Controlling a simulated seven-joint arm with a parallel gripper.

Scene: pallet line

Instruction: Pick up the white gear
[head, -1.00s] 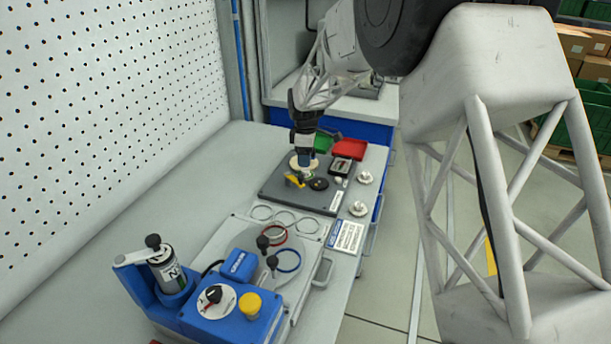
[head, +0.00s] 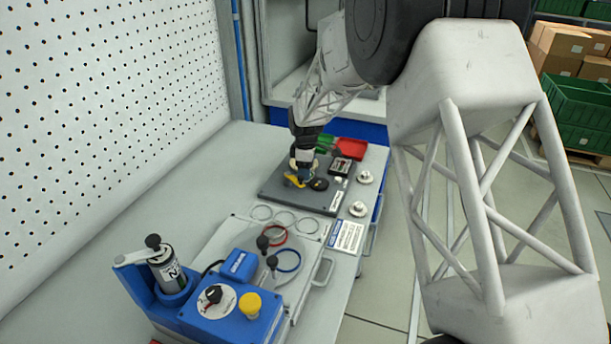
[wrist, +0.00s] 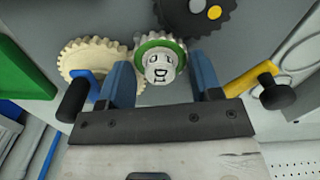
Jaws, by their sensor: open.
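In the wrist view a cream-white toothed gear (wrist: 82,58) lies at left, partly behind a blue part and a black knob. Beside it, a smaller gear with pale teeth, a green face and a light hub (wrist: 160,57) sits near the centre. I cannot tell for sure which is the white gear. My gripper (wrist: 163,75) is open, its blue fingers on either side of the small green-faced gear, with gaps visible. In the head view my gripper (head: 303,172) is low over the dark plate (head: 325,205) and hides most of the gears' area.
A black gear (head: 319,184) and yellow lever (head: 293,181) are close to my gripper. A red tray (head: 362,149) stands behind. Two metal knobs (head: 365,177) stand to the right. A blue control unit (head: 215,310) is in front. The left bench top is clear.

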